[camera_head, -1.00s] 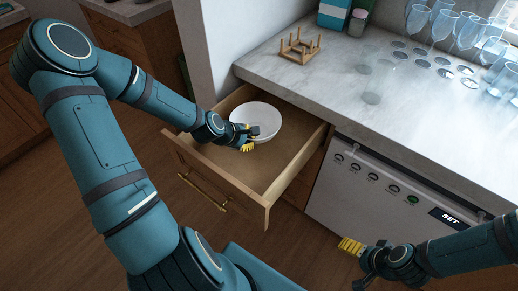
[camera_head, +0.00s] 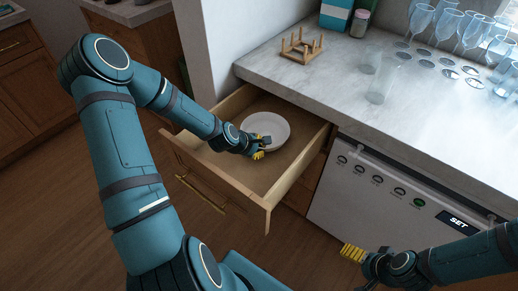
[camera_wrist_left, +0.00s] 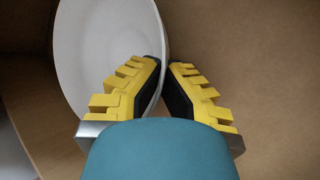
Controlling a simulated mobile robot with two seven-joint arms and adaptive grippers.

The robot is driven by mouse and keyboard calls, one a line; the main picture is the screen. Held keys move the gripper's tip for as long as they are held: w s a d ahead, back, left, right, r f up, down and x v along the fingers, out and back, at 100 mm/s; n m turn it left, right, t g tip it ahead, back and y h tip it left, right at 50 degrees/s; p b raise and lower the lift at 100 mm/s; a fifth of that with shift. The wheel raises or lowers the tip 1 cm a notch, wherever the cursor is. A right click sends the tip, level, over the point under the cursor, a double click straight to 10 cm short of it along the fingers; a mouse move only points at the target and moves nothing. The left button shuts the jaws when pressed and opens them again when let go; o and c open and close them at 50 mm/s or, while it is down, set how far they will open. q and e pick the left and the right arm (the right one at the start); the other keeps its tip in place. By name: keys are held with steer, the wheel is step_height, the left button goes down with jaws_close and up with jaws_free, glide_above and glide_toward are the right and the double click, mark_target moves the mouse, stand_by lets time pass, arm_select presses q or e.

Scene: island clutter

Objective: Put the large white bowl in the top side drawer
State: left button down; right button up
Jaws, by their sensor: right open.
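The large white bowl (camera_head: 262,126) is inside the open top side drawer (camera_head: 236,182), near its back. My left gripper (camera_head: 259,150) is at the bowl's near rim. In the left wrist view the bowl (camera_wrist_left: 95,50) is seen tilted, and its rim passes between the yellow fingers of the left gripper (camera_wrist_left: 166,75), one finger inside the bowl and one outside. The fingers are shut on the rim. Whether the bowl's base touches the drawer floor cannot be told. My right gripper (camera_head: 353,253) is open and empty, in front of the dishwasher.
The marble counter (camera_head: 330,75) above the drawer carries a small wooden rack (camera_head: 301,44), a teal box (camera_head: 335,14), a jar (camera_head: 359,23) and several glasses (camera_head: 450,25). The dishwasher (camera_head: 375,205) stands right of the drawer. The front part of the drawer is clear.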

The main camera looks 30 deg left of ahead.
arm_select(q)
steer(key=c, duration=1.7)
jaws_free()
steer(key=shift+f, duration=0.1)
steer(key=o, duration=0.6)
steer(key=shift+c, duration=0.2)
steer(key=shift+s+r, duration=0.1)
steer(key=shift+r, duration=0.25)
steer(key=p+v, duration=0.4)
steer(key=v, duration=0.7)
steer(key=shift+s+r, duration=0.2)
steer(key=shift+r, duration=0.05)
steer(key=shift+r, duration=0.1)
